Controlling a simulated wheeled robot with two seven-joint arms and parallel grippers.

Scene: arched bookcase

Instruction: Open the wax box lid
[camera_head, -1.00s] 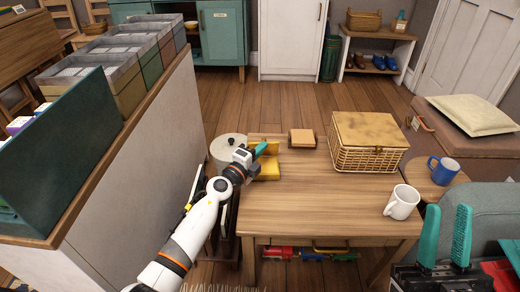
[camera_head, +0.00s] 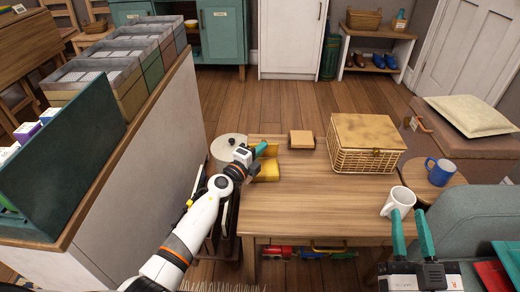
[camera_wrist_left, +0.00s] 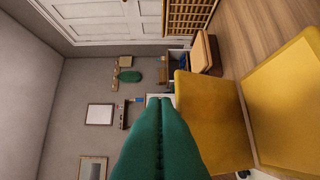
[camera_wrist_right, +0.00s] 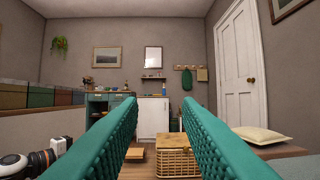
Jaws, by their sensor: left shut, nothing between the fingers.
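The yellow wax box (camera_head: 266,173) sits at the left edge of the wooden table, partly hidden by my left gripper. In the left wrist view two yellow panels meet at a seam: one, apparently the lid (camera_wrist_left: 212,122), stands raised, and the other is the box body (camera_wrist_left: 285,105). My left gripper (camera_head: 261,149) is shut and empty, its green fingertips beside the raised panel. They show together in the left wrist view (camera_wrist_left: 160,101); I cannot tell whether they touch it. My right gripper (camera_head: 409,211) is open and empty, low at the front right, with fingers apart in its wrist view (camera_wrist_right: 160,112).
On the table (camera_head: 310,205) are a small brown block (camera_head: 302,139), a lidded wicker basket (camera_head: 350,160) and a white mug (camera_head: 398,201). A blue mug (camera_head: 440,172) stands to the right. A round white-topped container (camera_head: 229,148) is left of the table. The table's middle is clear.

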